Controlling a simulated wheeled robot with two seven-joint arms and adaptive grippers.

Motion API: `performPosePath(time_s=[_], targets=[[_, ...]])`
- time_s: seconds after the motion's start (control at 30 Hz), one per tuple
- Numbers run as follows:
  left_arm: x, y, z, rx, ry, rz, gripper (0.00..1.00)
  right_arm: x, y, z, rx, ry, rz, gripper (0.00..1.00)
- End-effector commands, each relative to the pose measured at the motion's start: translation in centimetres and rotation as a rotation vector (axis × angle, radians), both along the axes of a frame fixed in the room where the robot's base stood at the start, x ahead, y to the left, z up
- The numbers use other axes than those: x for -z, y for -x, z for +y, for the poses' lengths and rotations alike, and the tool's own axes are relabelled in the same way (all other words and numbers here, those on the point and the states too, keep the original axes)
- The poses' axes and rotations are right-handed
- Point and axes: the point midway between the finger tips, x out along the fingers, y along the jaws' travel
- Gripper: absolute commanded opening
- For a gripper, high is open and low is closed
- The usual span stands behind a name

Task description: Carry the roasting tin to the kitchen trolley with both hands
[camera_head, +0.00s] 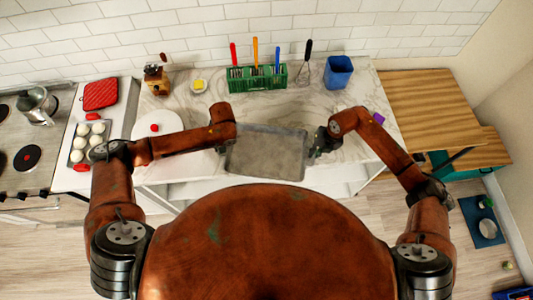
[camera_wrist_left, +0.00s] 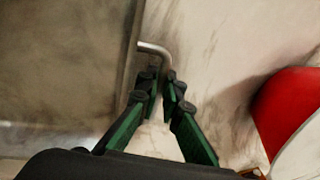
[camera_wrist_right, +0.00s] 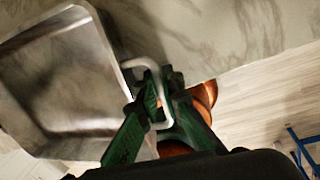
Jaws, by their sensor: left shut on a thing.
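The roasting tin (camera_head: 266,152) is a grey rectangular metal pan at the counter's front edge; I cannot tell whether it is lifted. It also shows in the left wrist view (camera_wrist_left: 60,70) and the right wrist view (camera_wrist_right: 75,80). My left gripper (camera_wrist_left: 162,90) is shut on the wire handle (camera_wrist_left: 152,47) at the tin's left end; my arm hides it in the head view. My right gripper (camera_head: 318,146) is at the right end, its fingers (camera_wrist_right: 158,88) on either side of that handle (camera_wrist_right: 137,63); their grip is unclear. A low wood-topped teal unit (camera_head: 480,158), possibly the trolley, stands at right.
A green rack (camera_head: 257,78) of utensils, a whisk (camera_head: 304,72) and a blue bin (camera_head: 338,72) stand at the back. A white round plate or board (camera_head: 158,124) lies left of the tin. A higher wooden top (camera_head: 425,100) adjoins on the right. Floor shows at lower right.

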Motion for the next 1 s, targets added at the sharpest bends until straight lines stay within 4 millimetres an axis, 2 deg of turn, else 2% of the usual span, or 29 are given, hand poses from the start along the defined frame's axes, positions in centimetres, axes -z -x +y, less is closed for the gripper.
performPosePath(time_s=[0.7, 1.0], targets=[[-0.03, -0.01, -0.04, 0.002, 0.000, -0.001, 0.00, 0.06, -0.03, -0.07, 0.002, 0.001, -0.001, 0.00], [-0.77, -0.05, -0.04, 0.002, 0.000, -0.002, 0.00, -0.68, -0.07, -0.06, 0.002, 0.001, -0.002, 0.00]])
